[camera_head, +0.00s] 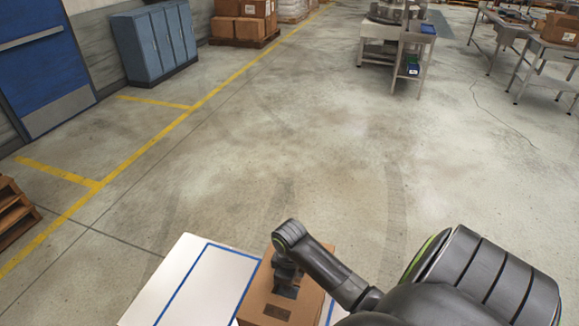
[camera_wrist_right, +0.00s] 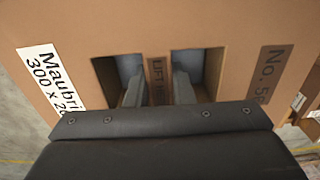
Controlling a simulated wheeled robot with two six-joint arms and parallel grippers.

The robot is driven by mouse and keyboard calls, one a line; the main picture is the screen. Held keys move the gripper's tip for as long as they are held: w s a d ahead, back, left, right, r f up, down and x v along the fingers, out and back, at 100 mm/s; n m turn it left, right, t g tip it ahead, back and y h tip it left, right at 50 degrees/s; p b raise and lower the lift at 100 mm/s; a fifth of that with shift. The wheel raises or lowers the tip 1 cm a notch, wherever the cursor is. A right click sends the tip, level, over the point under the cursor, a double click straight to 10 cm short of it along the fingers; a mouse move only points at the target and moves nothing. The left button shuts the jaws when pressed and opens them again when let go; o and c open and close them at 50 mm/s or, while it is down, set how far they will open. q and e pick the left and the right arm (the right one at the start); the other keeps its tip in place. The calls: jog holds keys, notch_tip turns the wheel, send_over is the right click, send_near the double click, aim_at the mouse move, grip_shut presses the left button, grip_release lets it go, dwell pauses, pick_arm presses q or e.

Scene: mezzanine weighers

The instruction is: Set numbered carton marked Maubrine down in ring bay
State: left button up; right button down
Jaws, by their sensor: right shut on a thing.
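The brown carton (camera_head: 256,301) is at the bottom of the head view, over a white surface (camera_head: 150,305). In the right wrist view the carton (camera_wrist_right: 215,28) fills most of the picture, with a cut-off "Maubri" label (camera_wrist_right: 50,78), a "No. 56" label (camera_wrist_right: 267,72) and two handle openings. My right gripper (camera_head: 286,288) is above the carton. In the wrist view its fingers (camera_wrist_right: 160,78) reach into the openings, shut on the strip between them. I cannot tell whether the carton touches the surface. No bay marked as a ring is identifiable. My left gripper is out of view.
Blue lines (camera_head: 183,285) mark the white surface left of the carton; another shows at its right. A pallet stack (camera_head: 12,212) stands at the left edge. Blue-grey cabinets (camera_head: 153,45) and a workstation (camera_head: 385,32) stand farther off. The floor between is clear.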

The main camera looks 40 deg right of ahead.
aim_at(290, 295)
jog(key=shift+f+b, duration=2.25)
jog(key=shift+f, duration=2.25)
jog(key=shift+f, duration=0.25)
jog(key=c, duration=1.2)
grip_release()
jog(key=shift+o, duration=0.2)
jog(key=shift+r, duration=0.15)
notch_tip(290, 295, up, 11)
jog(key=shift+w+f+b, duration=0.1)
jog(key=shift+b, duration=0.2)
notch_tip(290, 295, up, 5)
jog(key=shift+r+p, duration=0.1)
jog(key=shift+p, duration=1)
jog(key=shift+r+p, duration=0.6)
jog(key=shift+p, duration=0.1)
